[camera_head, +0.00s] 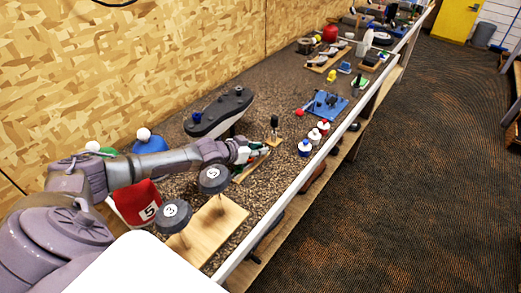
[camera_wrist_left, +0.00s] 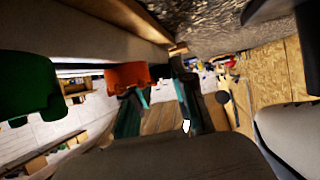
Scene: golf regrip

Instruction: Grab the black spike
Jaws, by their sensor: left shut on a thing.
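My left gripper (camera_head: 263,151) is low over a narrow wooden strip (camera_head: 242,176) on the bench. Its teal fingers also show in the left wrist view (camera_wrist_left: 160,110). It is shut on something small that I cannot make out. An orange piece (camera_wrist_left: 127,74) shows by one finger and a green piece (camera_wrist_left: 28,88) farther left. A dark upright piece (camera_head: 274,122) stands on a small wooden block just beyond the gripper; I cannot tell whether it is the black spike. My right gripper is not in view.
Numbered dark club heads (camera_head: 214,179) stand on a wooden board near my left arm. A large black-topped item (camera_head: 220,110) is behind the gripper. Small red, white and blue items (camera_head: 314,136) and a blue tray (camera_head: 325,107) lie to the right. A pale rail (camera_head: 290,180) edges the bench.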

